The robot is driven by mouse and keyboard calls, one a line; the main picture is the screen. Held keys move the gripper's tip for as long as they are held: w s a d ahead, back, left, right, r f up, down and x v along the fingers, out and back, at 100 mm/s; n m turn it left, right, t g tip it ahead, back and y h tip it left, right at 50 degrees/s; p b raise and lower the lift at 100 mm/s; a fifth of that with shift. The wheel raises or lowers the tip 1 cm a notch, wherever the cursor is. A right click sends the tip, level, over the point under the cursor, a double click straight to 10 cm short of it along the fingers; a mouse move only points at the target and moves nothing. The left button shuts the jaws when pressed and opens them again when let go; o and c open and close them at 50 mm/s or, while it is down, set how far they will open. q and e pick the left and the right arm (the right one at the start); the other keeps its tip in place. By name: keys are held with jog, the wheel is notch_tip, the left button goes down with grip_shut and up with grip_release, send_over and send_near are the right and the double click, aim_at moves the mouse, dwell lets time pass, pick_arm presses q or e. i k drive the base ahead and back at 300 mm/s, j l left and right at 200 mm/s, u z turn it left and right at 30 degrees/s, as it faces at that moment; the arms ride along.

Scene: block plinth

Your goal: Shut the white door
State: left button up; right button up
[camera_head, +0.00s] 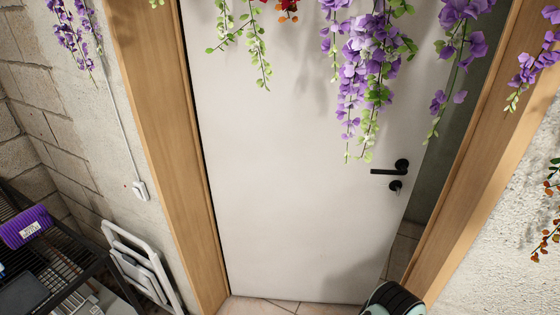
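The white door (285,170) stands in a wooden frame in the head view. It is slightly ajar, with a dark gap (432,180) between its right edge and the right frame post. A black lever handle (390,170) is on its right side, with a round black lock piece (395,186) just below. A rounded dark and pale green part shows at the bottom edge, below the handle; I cannot tell what it is. Neither of my grippers can be made out.
Hanging purple flowers (365,60) cover the upper part of the doorway. The wooden posts (165,120) flank the door. A folded white chair or step (140,262) leans at the lower left, beside a black rack (65,255) with a purple item (25,227). Tiled floor (265,306) shows before the door.

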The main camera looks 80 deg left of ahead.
aim_at(295, 222)
jog(key=u, duration=2.6)
